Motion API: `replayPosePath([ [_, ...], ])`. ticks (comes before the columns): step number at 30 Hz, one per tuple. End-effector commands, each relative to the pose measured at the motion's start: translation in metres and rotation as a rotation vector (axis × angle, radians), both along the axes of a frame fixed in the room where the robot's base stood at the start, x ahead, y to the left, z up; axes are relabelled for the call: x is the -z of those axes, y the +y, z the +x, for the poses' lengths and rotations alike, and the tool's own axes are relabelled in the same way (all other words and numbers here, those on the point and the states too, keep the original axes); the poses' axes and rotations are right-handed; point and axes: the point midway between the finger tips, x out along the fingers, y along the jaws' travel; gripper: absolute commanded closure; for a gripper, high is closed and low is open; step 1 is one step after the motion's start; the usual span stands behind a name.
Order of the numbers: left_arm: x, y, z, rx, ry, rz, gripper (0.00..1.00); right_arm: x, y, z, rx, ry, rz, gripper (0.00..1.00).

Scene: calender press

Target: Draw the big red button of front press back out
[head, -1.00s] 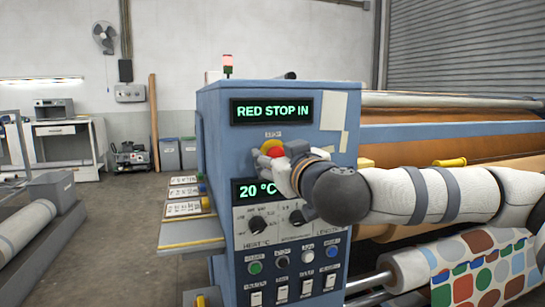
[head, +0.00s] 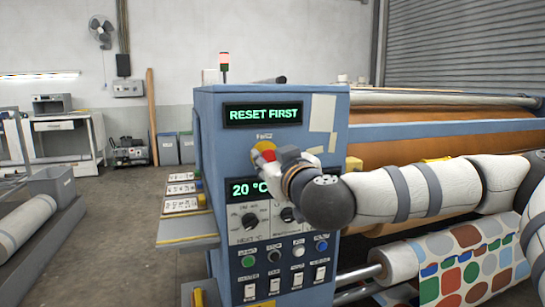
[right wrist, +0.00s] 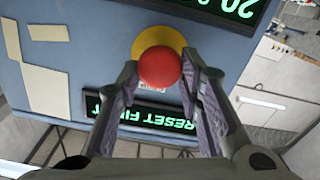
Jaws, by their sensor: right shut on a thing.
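The big red button (head: 268,155) is on the upper face of the blue press cabinet, with a yellow ring (head: 257,147) around its base. In the right wrist view the red cap (right wrist: 159,67) is round and sits between my fingertips. My right gripper (right wrist: 161,77) is shut on the button, one finger at each side of it. In the head view my right gripper (head: 275,160) partly hides the button. The display (head: 263,114) above it reads "RESET FIRST" in green. My left gripper is not in view.
Below the button are a "20 °C" display (head: 250,189), dials (head: 250,222), small coloured buttons and white switches (head: 297,277). A side shelf with cards (head: 183,204) juts out left. Press rollers and patterned cloth (head: 470,262) are at right. Floor at left is partly open.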

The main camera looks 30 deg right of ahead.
Motion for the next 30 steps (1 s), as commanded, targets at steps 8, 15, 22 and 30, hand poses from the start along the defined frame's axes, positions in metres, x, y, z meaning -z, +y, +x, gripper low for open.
replayPosePath([
  [8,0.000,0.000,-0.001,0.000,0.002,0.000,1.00,0.002,0.000,0.000,0.000,0.004,0.000,0.46],
  [15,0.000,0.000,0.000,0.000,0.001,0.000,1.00,-0.005,0.000,0.000,0.000,0.000,0.000,0.46],
  [22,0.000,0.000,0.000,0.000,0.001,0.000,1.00,-0.061,0.000,0.000,0.000,-0.005,-0.001,0.46],
  [30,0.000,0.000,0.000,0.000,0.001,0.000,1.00,-0.097,0.000,0.000,0.000,0.003,0.000,0.46],
])
